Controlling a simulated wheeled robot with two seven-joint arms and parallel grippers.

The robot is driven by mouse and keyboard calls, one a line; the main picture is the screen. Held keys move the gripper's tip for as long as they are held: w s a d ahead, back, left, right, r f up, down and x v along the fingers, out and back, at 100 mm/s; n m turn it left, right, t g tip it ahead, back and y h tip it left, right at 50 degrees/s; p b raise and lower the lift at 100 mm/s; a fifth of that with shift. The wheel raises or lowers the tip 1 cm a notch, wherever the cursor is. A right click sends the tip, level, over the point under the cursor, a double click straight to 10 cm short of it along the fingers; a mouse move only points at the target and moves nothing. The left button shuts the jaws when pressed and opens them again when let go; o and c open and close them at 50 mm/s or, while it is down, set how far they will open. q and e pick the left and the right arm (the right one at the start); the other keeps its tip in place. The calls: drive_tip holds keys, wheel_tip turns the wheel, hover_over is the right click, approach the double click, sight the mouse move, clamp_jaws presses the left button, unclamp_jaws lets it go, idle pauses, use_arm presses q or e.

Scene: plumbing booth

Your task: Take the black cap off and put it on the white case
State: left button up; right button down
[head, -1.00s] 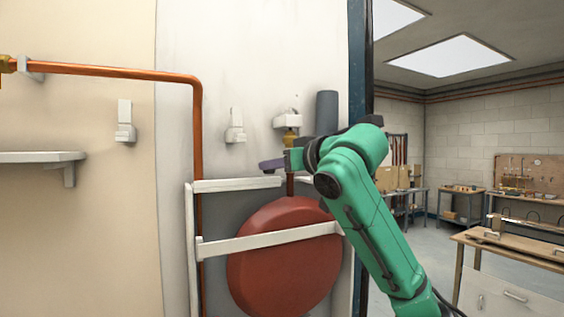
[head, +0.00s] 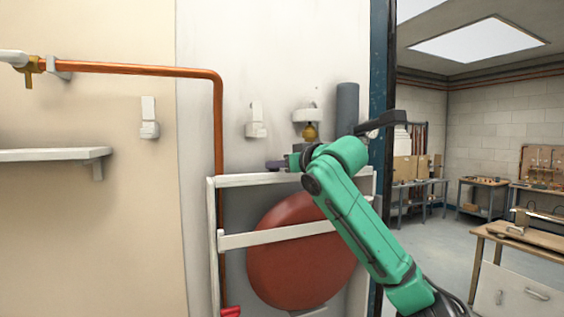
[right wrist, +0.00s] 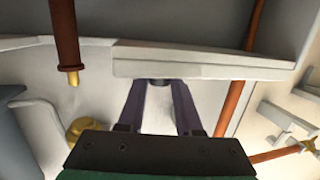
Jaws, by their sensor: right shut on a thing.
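My right gripper (head: 274,165) is just above the top rail of the white case (head: 245,181), the frame around a red round tank. In the right wrist view its two dark purple fingers (right wrist: 160,86) reach to the edge of the white case (right wrist: 205,66). They are shut on a small dark piece between the tips, which looks like the black cap (right wrist: 160,82). I cannot tell whether the cap touches the rail. A brown stem with a bare brass tip (right wrist: 73,78) is beside the fingers. My left gripper is not in view.
The red tank (head: 290,270) sits inside the frame. A copper pipe (head: 219,120) runs down at its left. A brass fitting (head: 310,131) and a grey cylinder (head: 347,108) are on the wall above. A blue post (head: 380,70) stands right; workbenches lie beyond.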

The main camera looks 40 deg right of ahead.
drive_tip(key=shift+f, duration=0.65)
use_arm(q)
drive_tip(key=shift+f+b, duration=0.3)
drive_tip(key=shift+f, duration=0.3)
use_arm(e)
drive_tip(key=shift+f, duration=0.1)
